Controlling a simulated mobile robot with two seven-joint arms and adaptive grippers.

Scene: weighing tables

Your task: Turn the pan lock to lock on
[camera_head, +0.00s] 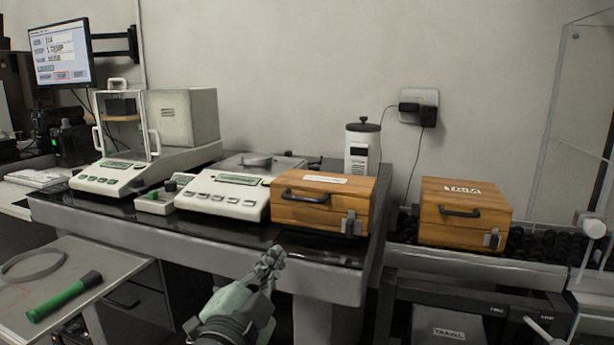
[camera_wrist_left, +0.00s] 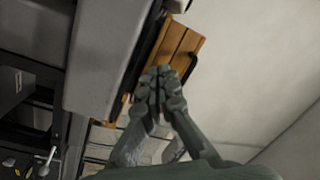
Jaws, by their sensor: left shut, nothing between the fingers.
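A small white control box (camera_head: 159,197) with a dark knob and a green part stands on the weighing table, between two balances. I cannot tell for sure whether it is the pan lock, and its setting is too small to read. The glass-cased balance (camera_head: 116,176) is to its left and the flat-pan balance (camera_head: 223,194) to its right. My left gripper (camera_head: 270,258) is shut and empty in front of the table's front edge, to the right of the control box. In the left wrist view its fingers (camera_wrist_left: 159,78) are together, with a wooden box (camera_wrist_left: 178,52) behind them. My right gripper is not in view.
A wooden case (camera_head: 319,211) stands on the table (camera_head: 215,241) at its right end. Another wooden case (camera_head: 462,236) sits on a roller conveyor at right. A white canister (camera_head: 362,150) is behind. A green-handled tool (camera_head: 62,298) lies on the lower left bench.

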